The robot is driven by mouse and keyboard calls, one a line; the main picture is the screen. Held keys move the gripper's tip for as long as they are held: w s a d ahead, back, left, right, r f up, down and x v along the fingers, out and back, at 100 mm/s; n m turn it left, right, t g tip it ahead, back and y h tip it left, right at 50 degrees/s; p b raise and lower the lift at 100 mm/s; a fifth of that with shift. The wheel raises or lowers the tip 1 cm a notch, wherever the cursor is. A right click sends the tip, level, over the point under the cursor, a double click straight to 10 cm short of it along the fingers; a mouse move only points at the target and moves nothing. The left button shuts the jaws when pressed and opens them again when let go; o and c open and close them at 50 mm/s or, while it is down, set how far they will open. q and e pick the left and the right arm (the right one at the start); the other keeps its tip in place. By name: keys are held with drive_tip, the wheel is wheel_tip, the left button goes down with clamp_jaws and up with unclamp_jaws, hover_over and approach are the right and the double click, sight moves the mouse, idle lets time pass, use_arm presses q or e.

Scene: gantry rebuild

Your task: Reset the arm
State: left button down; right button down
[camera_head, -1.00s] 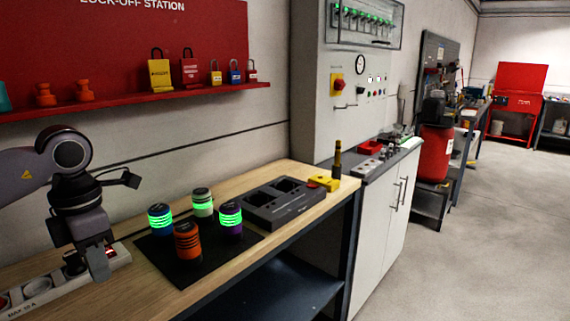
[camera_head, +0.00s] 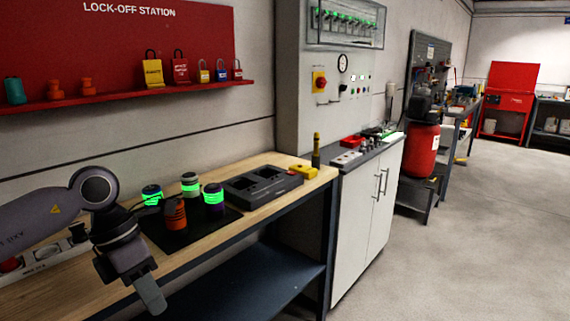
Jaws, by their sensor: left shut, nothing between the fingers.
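My left arm comes in from the left, and its grey gripper (camera_head: 151,296) points down and to the right. The gripper is shut with nothing in it. In the picture it lies across the front edge of the wooden bench (camera_head: 190,257), in front of the black mat (camera_head: 186,238). No right gripper shows.
A white socket strip (camera_head: 45,255) lies behind my arm. The floor at right is clear.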

use_arm(q)
drive_tip(key=s+d+n+g+h, duration=0.15)
drive_tip(key=s+d+h, duration=0.25)
drive_tip(key=d+h, duration=0.45)
drive_tip(key=s+d+n+h, duration=0.3)
drive_tip(key=d+h, duration=0.3)
drive_tip(key=d, duration=0.5)
drive_tip(key=w+a+f+n+t+y, duration=0.2)
drive_tip(key=a+f+n+t+y, duration=0.3)
drive_tip(key=n+t, duration=0.75)
drive_tip(key=w+a+f+n+t+y, duration=0.2)
drive_tip(key=a+f+n+t+y, duration=0.4)
drive_tip(key=n, duration=1.1)
drive_tip(key=s+a+f+n+g+y, duration=0.2)
drive_tip(key=s+a+f+n, duration=0.2)
drive_tip(key=s+f, duration=0.3)
drive_tip(key=s+a+f+n+g+y+p, duration=0.1)
drive_tip(key=s+a+f+n+g+y, duration=0.1)
drive_tip(key=s+f, duration=0.5)
wheel_tip(320, 180, down, 4)
drive_tip(key=a+n+g, duration=0.1)
drive_tip(key=n, duration=0.1)
drive_tip(key=shift+a+n+y, duration=0.35)
drive_tip(key=shift+n, duration=0.05)
